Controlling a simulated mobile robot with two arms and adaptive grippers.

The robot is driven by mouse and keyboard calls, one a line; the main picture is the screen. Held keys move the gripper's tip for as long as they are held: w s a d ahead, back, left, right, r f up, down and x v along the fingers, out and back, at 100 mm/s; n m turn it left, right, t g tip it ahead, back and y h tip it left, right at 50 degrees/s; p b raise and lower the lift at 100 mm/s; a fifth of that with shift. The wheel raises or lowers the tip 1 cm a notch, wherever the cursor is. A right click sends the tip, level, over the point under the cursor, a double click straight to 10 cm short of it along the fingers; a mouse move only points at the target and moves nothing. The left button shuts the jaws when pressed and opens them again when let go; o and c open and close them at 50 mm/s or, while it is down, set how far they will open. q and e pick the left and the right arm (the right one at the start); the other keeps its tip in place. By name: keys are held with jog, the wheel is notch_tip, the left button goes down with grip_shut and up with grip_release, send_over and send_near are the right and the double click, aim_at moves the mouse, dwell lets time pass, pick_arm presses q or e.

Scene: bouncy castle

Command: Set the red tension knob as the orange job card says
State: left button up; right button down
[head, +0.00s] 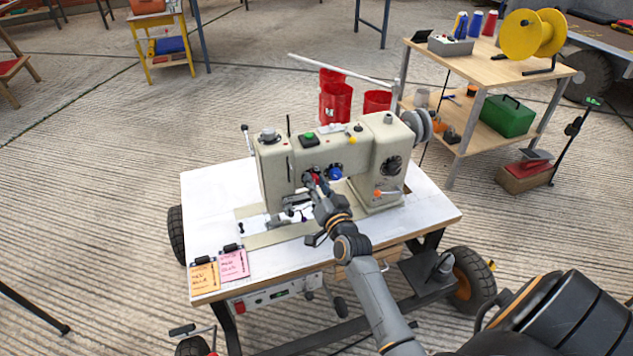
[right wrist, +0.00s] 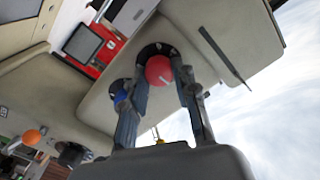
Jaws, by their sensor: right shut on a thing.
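The beige sewing machine (head: 375,142) stands on a white wheeled table (head: 205,195). On its front is the red tension knob (head: 310,178), partly hidden by my right gripper (head: 318,185). In the right wrist view the red knob (right wrist: 159,69) sits between the two fingers of the gripper (right wrist: 164,80), which is shut on it. A blue knob (head: 335,172) is just to the right of the red one. The orange job card (head: 204,279) is clipped at the table's front left corner; its writing is too small to read. My left gripper is out of view.
A pink card (head: 233,265) lies beside the orange one. The machine also carries a green button (head: 309,139) and an orange knob (head: 378,194). A wooden shelf cart (head: 470,70) with a yellow reel (head: 533,34) stands at the back right. The floor left of the table is clear.

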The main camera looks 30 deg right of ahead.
dwell(0.5)
jog(key=c, duration=1)
grip_release()
jog(key=v, duration=1.2)
